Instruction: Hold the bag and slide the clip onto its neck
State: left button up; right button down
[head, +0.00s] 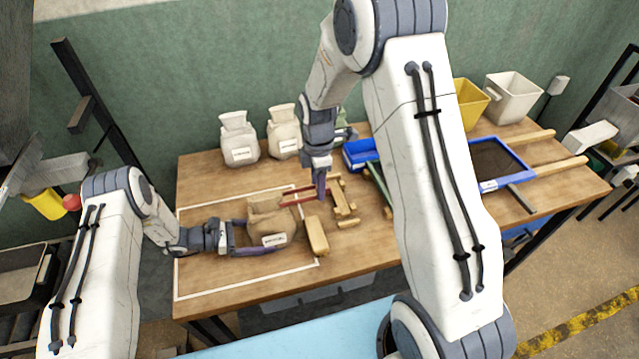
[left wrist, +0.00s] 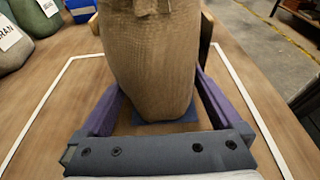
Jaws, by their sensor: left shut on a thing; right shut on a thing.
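A brown burlap bag (head: 271,222) with a white label stands upright inside the white outline on the table. It fills the middle of the left wrist view (left wrist: 150,60). My left gripper (head: 262,250) is shut on the bag's lower body, one purple finger on each side. A red clip (head: 300,195) lies level by the bag's neck, reaching left from my right gripper. My right gripper (head: 321,190) points down and is shut on the clip's right part. Whether the clip's arms are around the neck or only beside it, I cannot tell. The bag's far side is hidden.
A wooden block (head: 316,236) stands close to the bag's right. A wooden rack (head: 342,200) is right of my right gripper. White bags (head: 239,140) stand at the back. A blue bin (head: 360,153) and blue-rimmed tray (head: 500,160) are further right.

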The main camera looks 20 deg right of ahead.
aim_at(284, 192)
pick_arm(q)
jog(key=shift+r, duration=0.1)
pick_arm(e)
jog(key=shift+a, duration=4.3)
dwell(0.5)
jog(key=shift+c, duration=1.3)
grip_release()
jog(key=shift+r, duration=0.15)
notch_tip(284, 192, up, 12)
pick_arm(q)
jog(key=o, duration=0.5)
